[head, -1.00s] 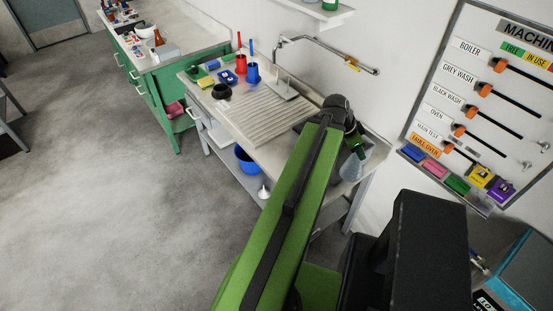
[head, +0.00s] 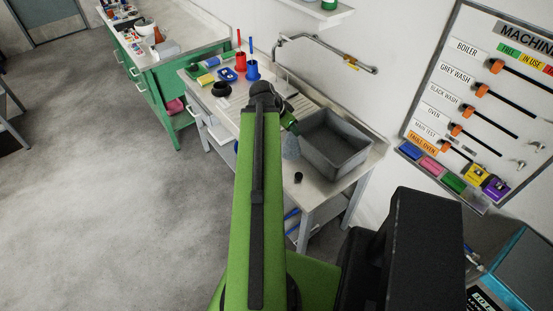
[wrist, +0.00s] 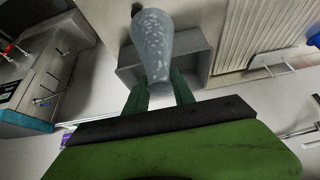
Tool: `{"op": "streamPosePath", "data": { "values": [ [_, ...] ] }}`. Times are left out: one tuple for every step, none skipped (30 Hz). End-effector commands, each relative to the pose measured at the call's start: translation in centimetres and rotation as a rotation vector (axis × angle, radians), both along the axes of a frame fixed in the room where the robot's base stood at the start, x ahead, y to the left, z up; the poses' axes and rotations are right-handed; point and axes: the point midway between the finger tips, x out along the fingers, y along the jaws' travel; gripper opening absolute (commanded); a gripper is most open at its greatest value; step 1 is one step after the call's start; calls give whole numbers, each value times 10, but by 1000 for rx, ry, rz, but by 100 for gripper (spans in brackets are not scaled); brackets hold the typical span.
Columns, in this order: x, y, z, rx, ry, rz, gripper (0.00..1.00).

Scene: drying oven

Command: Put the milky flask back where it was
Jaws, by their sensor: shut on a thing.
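The milky flask is a pale blue-grey, speckled vessel; in the head view part of it (head: 291,147) shows just below my gripper (head: 289,122). In the wrist view the flask (wrist: 153,42) lies between the two green fingers of my gripper (wrist: 160,93), which is shut on it near its narrower end. It is held in front of the grey sink basin (head: 335,145), left of the basin's middle in the head view. My arm hides part of the bench behind it. I cannot tell the flask's exact height above the bench.
The ribbed drainboard (wrist: 250,35) lies beside the basin. A small black object (head: 298,177) sits near the bench front. A black bowl (head: 220,89), a red cup (head: 240,62) and a blue cup (head: 252,70) stand further left. A tap pipe (head: 325,45) arches above the bench.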

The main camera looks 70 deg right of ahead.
Motion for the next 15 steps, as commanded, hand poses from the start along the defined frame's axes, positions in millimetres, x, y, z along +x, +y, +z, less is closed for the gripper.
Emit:
{"op": "streamPosePath", "data": {
  "values": [
    [2,0,-12,0,0,4,0],
    [3,1,-15,0,0,6,0],
    [4,1,-20,0,0,8,0],
    [5,1,-23,0,0,9,0],
    [6,1,-25,0,0,10,0],
    [7,1,-30,0,0,12,0],
    [7,1,-32,0,0,13,0],
    [7,1,-34,0,0,13,0],
    [8,2,-38,0,0,14,0],
    [8,2,-40,0,0,14,0],
    [8,2,-41,0,0,14,0],
    [9,2,-41,0,0,15,0],
    [9,2,-41,0,0,15,0],
    [9,2,-41,0,0,15,0],
    [9,2,-40,0,0,15,0]
  ]
}}
